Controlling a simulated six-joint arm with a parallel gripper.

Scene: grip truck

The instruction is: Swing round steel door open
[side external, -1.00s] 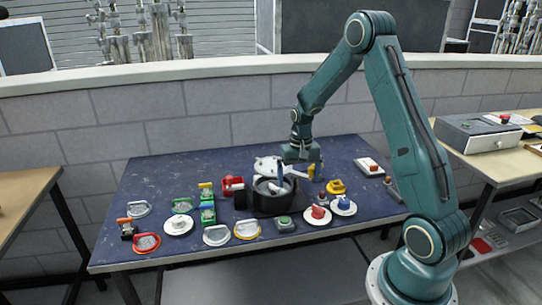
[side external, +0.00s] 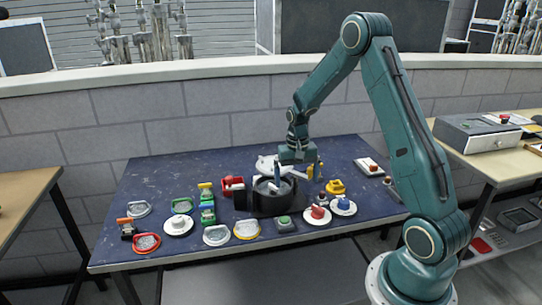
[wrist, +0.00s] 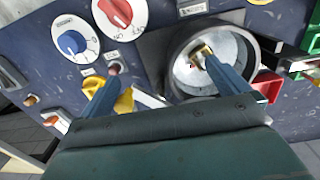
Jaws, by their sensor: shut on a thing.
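The round steel door (wrist: 225,75) shows in the wrist view as a pale disc inside a dark round rim, with a small brass-coloured piece near its middle. In the side view the black round housing (side external: 262,208) stands mid-table, and steel shows inside its top. My gripper (side external: 297,177) reaches down over the back of the housing. Its two blue fingers stand well apart; in the wrist view my gripper (wrist: 156,62) has its right fingertip at the brass piece and its left fingertip outside the rim. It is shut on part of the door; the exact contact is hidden.
A pale rounded piece (side external: 266,162) stands behind the housing. Red and blue knobs on white dials (side external: 319,213) are at front right, with a yellow piece (side external: 336,187) behind them. A red block (side external: 232,186) and several handles crowd the left. The back left of the table is clear.

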